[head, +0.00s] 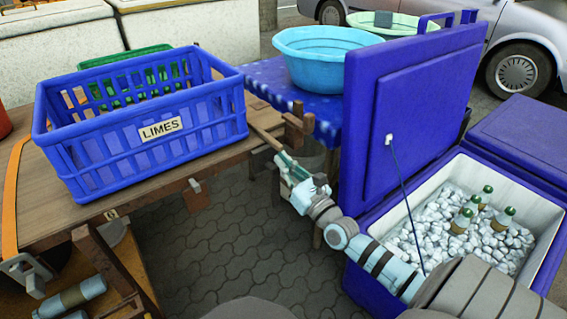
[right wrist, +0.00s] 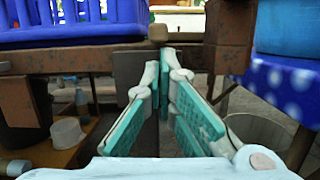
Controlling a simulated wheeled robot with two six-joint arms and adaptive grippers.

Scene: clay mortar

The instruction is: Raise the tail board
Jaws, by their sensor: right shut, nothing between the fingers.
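The wooden cart bed (head: 150,197) carries a blue crate in the head view. I cannot tell with certainty which wooden part is the tail board. Brown wooden blocks (head: 296,122) stand at the bed's right end. My right gripper (head: 281,159) is just in front of that end, shut and empty. In the right wrist view its fingertips (right wrist: 166,56) come together below a brown wooden block (right wrist: 159,33). A brown beam (right wrist: 95,61) crosses behind to the left, with brown plates hanging from it. I cannot tell whether the fingertips touch wood. My left gripper is not in view.
The blue crate (head: 150,150) is labelled LIMES. A blue cool box (head: 375,290) with its lid (head: 400,130) raised stands close to the right arm, holding ice and bottles. A light-blue basin (head: 325,60) sits on a blue-clothed table behind. Bare paving (head: 225,235) lies in front.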

